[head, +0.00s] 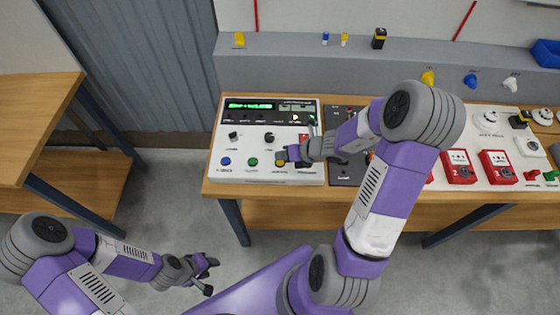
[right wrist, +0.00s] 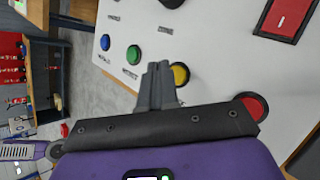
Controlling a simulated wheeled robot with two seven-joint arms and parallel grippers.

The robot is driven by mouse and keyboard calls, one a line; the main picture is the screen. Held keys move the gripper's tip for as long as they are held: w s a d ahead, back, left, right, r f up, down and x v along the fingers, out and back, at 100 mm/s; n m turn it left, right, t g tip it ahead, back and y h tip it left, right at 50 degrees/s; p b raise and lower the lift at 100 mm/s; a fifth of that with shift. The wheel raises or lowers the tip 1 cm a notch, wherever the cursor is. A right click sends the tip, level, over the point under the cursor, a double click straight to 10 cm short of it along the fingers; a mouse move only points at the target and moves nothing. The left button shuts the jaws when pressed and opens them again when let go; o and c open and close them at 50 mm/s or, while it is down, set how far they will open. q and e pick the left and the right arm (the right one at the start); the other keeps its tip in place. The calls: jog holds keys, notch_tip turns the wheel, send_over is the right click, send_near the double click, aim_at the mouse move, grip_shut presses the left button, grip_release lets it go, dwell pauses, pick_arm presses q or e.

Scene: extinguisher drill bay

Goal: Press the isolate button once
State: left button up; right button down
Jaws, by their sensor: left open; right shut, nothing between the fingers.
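The white control panel (head: 230,140) lies on the bench with a lit green display (head: 250,105). Along its front edge are a blue button (head: 225,161), a green button (head: 253,162) and a yellow button (head: 279,163). Their labels are too small to read, so I cannot tell which is isolate. A red button (right wrist: 252,106) shows in the right wrist view. My right gripper (head: 283,157) is shut and empty, its tips beside the yellow button; contact is unclear. It partly covers the yellow button (right wrist: 181,74) in the right wrist view. My left gripper (head: 211,275) is open, low over the floor.
A dark panel (head: 343,172) adjoins on the right, partly behind my right arm. Red call-point boxes (head: 459,167) and other devices stand further right. A grey ledge (head: 290,60) runs behind the bench. A wooden table (head: 35,95) stands at left.

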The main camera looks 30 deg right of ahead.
aim_at(283, 163)
dwell(0.7)
jog(key=shift+f+b, duration=0.45)
jog(key=shift+f+b, duration=0.4)
jog(key=shift+f, duration=0.05)
dwell(0.5)
jog(key=shift+r, duration=0.15)
jog(key=shift+r+p, duration=0.75)
jog(key=shift+p, duration=0.1)
notch_tip(283, 163, up, 5)
jog(key=p, duration=0.5)
